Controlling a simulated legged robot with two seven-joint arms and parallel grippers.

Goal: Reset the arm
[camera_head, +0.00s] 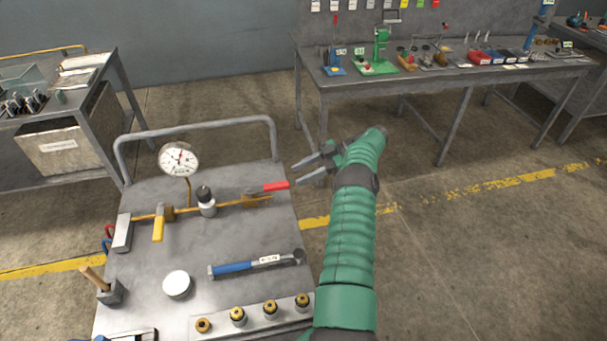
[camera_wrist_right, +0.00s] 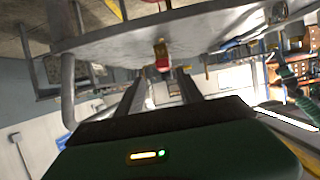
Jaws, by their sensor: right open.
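My right gripper (camera_head: 300,174) is at the end of my green arm, beyond the right edge of the metal cart (camera_head: 235,232). Its jaws are open and point left, with nothing between them in the head view. The red valve handle (camera_head: 268,187) lies to the left of the fingertips and looks apart from them. In the right wrist view the two fingers of the right gripper (camera_wrist_right: 162,72) are spread, and the red handle (camera_wrist_right: 162,63) appears beyond the gap. My left gripper is not seen.
The cart holds a pressure gauge (camera_head: 179,159), a yellow valve handle (camera_head: 158,229), a blue-handled wrench (camera_head: 235,267), a white disc (camera_head: 177,284) and several brass fittings. A workbench (camera_head: 450,74) stands at the back right. Open floor (camera_head: 480,250) lies to the right.

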